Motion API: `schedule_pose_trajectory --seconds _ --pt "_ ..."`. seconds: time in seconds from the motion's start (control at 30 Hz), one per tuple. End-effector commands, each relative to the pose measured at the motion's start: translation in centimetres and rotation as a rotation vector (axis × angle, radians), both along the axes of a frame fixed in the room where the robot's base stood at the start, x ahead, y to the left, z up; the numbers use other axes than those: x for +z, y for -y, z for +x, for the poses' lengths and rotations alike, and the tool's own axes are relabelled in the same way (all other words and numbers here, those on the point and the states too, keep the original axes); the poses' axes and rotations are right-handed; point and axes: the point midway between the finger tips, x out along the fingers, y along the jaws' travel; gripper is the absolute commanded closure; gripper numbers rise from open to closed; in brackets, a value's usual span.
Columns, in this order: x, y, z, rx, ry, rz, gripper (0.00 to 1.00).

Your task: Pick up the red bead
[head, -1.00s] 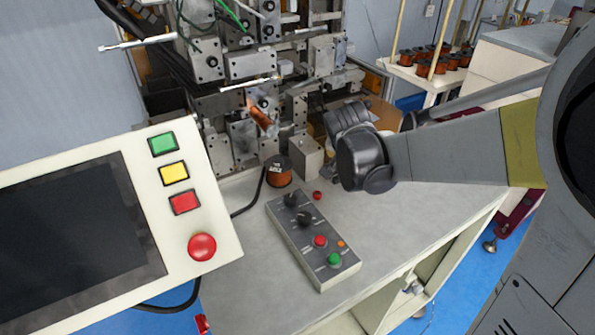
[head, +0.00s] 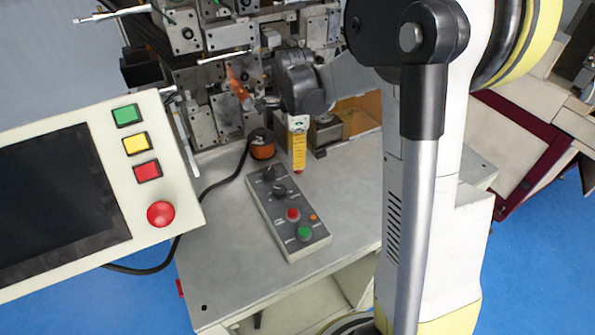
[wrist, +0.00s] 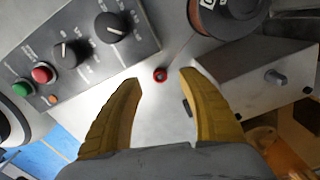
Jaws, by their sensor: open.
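The small red bead (wrist: 160,75) lies on the grey bench top and shows in the wrist view just beyond and between the two yellow fingertips. It looks apart from both fingers. My gripper (wrist: 161,80) is open and empty, its fingers spread to either side of the bead's line. In the head view my gripper (head: 298,170) points down at the bench, its yellow fingers low over the surface.
A control box (head: 287,213) with knobs and buttons lies nearby. A copper wire spool (head: 262,146) stands left of the gripper in the head view. A metal block (wrist: 258,75) sits close to the right finger in the wrist view. The winder (head: 215,60) rises behind.

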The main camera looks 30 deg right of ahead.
Motion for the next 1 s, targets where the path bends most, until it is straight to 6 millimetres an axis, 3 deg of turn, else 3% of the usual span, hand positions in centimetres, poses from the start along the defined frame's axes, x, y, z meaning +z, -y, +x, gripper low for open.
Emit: schedule_pose_trajectory --seconds 0.33,0.6,0.77,1.0 --pt "-4.7 0.7 -0.3 0.002 0.002 -0.001 0.52" --pt "-5.1 0.7 -0.3 0.001 0.002 -0.003 0.52" --pt "-5.0 0.7 -0.3 0.001 0.002 -0.003 0.88" --pt "-5.0 0.7 -0.3 0.001 0.002 -0.003 0.90"
